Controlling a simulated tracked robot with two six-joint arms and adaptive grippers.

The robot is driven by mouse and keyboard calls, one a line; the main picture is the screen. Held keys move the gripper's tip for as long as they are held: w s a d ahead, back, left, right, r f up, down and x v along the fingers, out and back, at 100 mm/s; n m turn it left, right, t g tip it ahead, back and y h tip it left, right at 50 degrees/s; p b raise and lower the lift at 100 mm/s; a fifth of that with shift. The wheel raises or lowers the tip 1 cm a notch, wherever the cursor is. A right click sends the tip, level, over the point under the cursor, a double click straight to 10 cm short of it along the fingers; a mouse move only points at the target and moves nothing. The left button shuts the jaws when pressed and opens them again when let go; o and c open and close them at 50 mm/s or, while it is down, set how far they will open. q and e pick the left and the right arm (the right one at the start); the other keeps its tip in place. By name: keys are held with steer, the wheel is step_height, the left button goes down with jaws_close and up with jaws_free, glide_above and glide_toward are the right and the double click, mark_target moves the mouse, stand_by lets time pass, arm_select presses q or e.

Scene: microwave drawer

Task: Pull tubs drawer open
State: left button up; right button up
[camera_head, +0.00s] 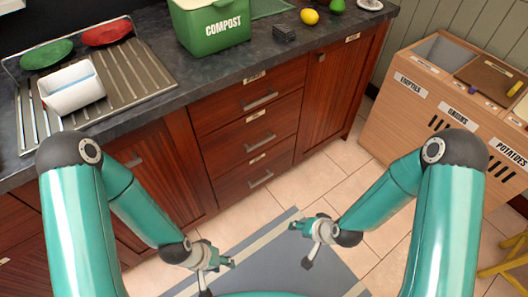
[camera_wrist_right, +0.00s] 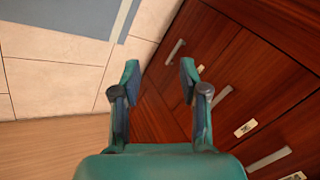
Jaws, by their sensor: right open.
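Three reddish-brown wooden drawers are stacked under the dark counter: top drawer (camera_head: 231,105), middle drawer (camera_head: 233,142), bottom drawer (camera_head: 234,190). Each has a grey bar handle and a small label too small to read, so I cannot tell which is the tubs drawer. All three look shut. My left gripper (camera_head: 218,277) is open and empty, low in front of the cabinets. My right gripper (camera_head: 301,245) is open and empty over the floor, apart from the drawers. In the right wrist view my gripper (camera_wrist_right: 160,72) shows nothing between its fingers, with drawer handles (camera_wrist_right: 223,96) to the right.
A green compost bin (camera_head: 213,28), a lemon (camera_head: 310,16) and a dark block (camera_head: 284,33) stand on the counter. A white tub (camera_head: 72,88) sits on the drainer. A wooden vegetable bin (camera_head: 410,113) stands right. The tiled floor before the drawers is clear, with a grey mat (camera_head: 335,268).

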steer(key=w+f+m+t+y+b, duration=0.1)
steer(key=w+f+m+t+b, duration=0.45)
steer(key=w+b, duration=0.9)
steer(key=t+y+b, duration=0.5)
steer(key=b, duration=0.9)
glide_toward(262, 144)
steer(key=shift+m, duration=0.45)
steer(key=b+x, duration=0.3)
steer(key=x, duration=0.6)
steer(key=shift+b, duration=0.4)
steer(key=shift+x, duration=0.8)
steer(key=shift+c, duration=0.2)
jaws_close()
